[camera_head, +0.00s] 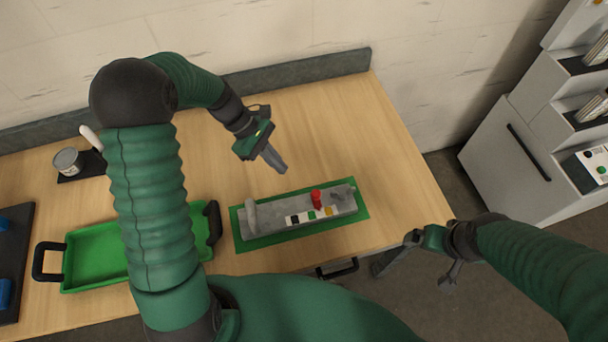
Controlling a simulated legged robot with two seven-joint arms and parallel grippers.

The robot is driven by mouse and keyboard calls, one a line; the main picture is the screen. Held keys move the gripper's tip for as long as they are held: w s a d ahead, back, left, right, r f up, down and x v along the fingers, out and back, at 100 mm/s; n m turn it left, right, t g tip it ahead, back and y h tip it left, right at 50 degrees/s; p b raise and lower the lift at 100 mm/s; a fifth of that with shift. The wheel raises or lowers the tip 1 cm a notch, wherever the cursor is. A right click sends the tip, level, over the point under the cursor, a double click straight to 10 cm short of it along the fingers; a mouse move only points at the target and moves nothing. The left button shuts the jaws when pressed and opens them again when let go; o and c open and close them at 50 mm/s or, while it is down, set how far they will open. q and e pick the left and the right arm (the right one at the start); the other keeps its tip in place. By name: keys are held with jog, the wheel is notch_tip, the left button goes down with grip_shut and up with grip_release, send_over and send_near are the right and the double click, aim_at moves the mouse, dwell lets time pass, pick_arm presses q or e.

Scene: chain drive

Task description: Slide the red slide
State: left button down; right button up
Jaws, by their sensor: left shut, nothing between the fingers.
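The red slide (316,198) stands up from the top of a grey block (285,216), right of the block's middle. The block lies on a green mat (357,192) on the wooden table. It also carries a row of small black, green and yellow pieces along its near side, a light upright handle at its left end and a dark grey part at its right end. My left gripper (281,170) is shut and empty, behind and left of the red slide, apart from it. My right gripper (418,268) is open and empty, beyond the table's right edge.
A green tray (75,282) with dark handles stands left of the block, partly hidden by my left arm. A grey can (67,161) stands at the far left. A grey ledge (300,72) runs along the back. Bare table lies behind the block.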

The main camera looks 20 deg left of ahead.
aim_at(318, 190)
pick_arm(q)
jog(key=s+a+f+n+t+h, duration=0.2)
jog(key=s+a+n+t, duration=0.1)
jog(key=s+a+n, duration=0.15)
jog(key=shift+m, duration=0.25)
jog(key=x, duration=0.6)
jog(key=d+r+x, duration=0.1)
jog(key=x, duration=0.3)
jog(key=shift+w, duration=0.15)
jog(key=shift+w+d+r+p, duration=0.15)
jog(key=shift+d+p, duration=0.1)
jog(key=shift+d, duration=0.3)
jog(key=shift+w+d+f+p, duration=0.15)
jog(key=shift+d+p, duration=0.1)
jog(key=shift+d, duration=0.35)
jog(key=shift+w+d, duration=0.1)
jog(key=shift+d, duration=0.05)
jog(key=shift+w+a, duration=0.1)
jog(key=shift+a, duration=0.1)
jog(key=shift+d, duration=0.3)
jog(key=w+d, duration=0.1)
jog(key=d, duration=0.2)
jog(key=shift+w+d, duration=0.1)
jog(key=shift+w, duration=0.3)
pick_arm(e)
jog(key=shift+a, duration=0.75)
